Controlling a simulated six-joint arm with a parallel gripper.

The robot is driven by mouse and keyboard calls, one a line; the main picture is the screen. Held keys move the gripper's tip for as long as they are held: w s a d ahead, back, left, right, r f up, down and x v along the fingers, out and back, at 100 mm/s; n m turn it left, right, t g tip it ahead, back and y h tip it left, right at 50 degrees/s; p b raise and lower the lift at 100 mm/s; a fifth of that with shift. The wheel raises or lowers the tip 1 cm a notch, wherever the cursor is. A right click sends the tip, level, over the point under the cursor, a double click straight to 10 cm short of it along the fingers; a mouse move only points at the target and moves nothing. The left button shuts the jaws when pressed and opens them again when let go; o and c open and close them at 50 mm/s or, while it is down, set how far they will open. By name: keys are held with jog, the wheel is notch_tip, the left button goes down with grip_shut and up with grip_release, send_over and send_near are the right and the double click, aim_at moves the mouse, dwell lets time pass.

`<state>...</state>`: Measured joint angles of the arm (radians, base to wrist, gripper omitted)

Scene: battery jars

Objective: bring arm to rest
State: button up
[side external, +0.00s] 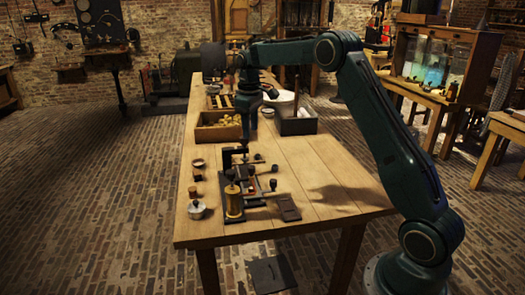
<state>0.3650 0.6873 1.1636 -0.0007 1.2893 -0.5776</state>
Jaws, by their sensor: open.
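My arm reaches in from the right, bends high at its elbow and comes down over the wooden table (295,165). My gripper (243,148) points down above the middle of the table, just behind a dark device with brass parts (234,201). It is open, and I see nothing held in it. Its fingers are small and dark against the device, so I cannot tell whether they touch anything.
A wooden tray of yellowish pieces (218,127) and a grey bin (297,125) stand farther back. A small lidded jar (197,210) and small cups (198,163) lie along the left edge. The table's front right is mostly clear.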

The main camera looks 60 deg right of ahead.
jog(key=s+a+r+m+t, duration=0.1)
jog(key=s+a+r+t, duration=0.2)
jog(key=s+a+r, duration=1.1)
jog(key=s+a+f+t, duration=0.1)
jog(key=s+a+f, duration=0.2)
jog(key=s, duration=0.7)
jog(key=s+a+f+m+t, duration=0.1)
jog(key=s+a+f, duration=0.2)
jog(key=s, duration=0.8)
jog(key=shift+t, duration=0.3)
